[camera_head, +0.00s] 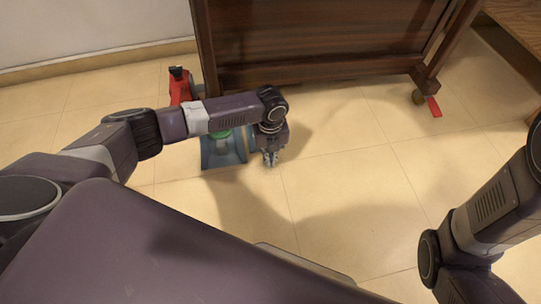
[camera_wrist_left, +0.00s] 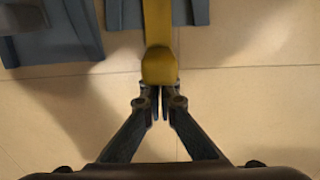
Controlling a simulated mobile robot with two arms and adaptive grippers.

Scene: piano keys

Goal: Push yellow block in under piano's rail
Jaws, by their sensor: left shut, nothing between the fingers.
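The yellow block (camera_wrist_left: 160,66) shows in the left wrist view as a long bar running up from my fingertips, with its rounded near end just ahead of them. My left gripper (camera_wrist_left: 159,104) is shut and empty, its tips at or very near that end; I cannot tell whether they touch. In the head view my left gripper (camera_head: 270,158) points down at the floor in front of the piano (camera_head: 320,35), and I cannot make out the block there. The piano's dark lower rail (camera_head: 330,72) runs across above the floor. My right gripper is out of view.
A blue object (camera_head: 222,152) with a green part lies left of my left gripper, partly under my arm. A red object (camera_head: 180,85) stands by the piano's left end. A red wedge (camera_head: 434,106) lies by its right caster (camera_head: 418,97). Floor to the right is clear.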

